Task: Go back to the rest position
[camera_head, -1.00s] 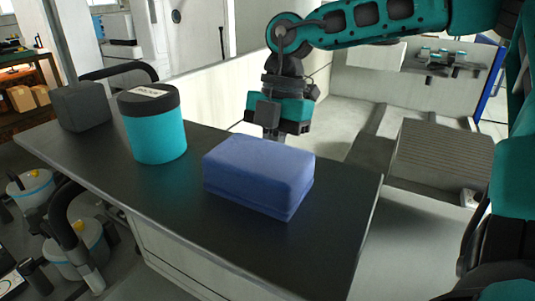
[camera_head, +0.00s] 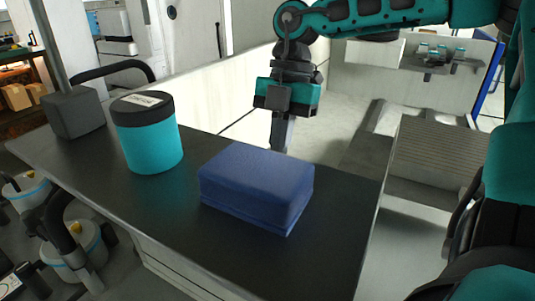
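My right gripper (camera_head: 282,145) hangs at the end of the teal and dark grey arm that comes in from the right along the top. It points down just behind the far edge of the dark worktop (camera_head: 190,225). Its fingers show as one narrow dark column, with the tips partly hidden behind the blue block (camera_head: 257,190), so I cannot tell whether they are open or shut. I see nothing held in it. My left gripper is not in view.
On the worktop stand the blue block, a teal canister (camera_head: 150,148) with a black lid, and a grey block (camera_head: 75,112) at the left end. The front right of the worktop is bare. A ribbed grey bed (camera_head: 440,155) lies beyond it at right.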

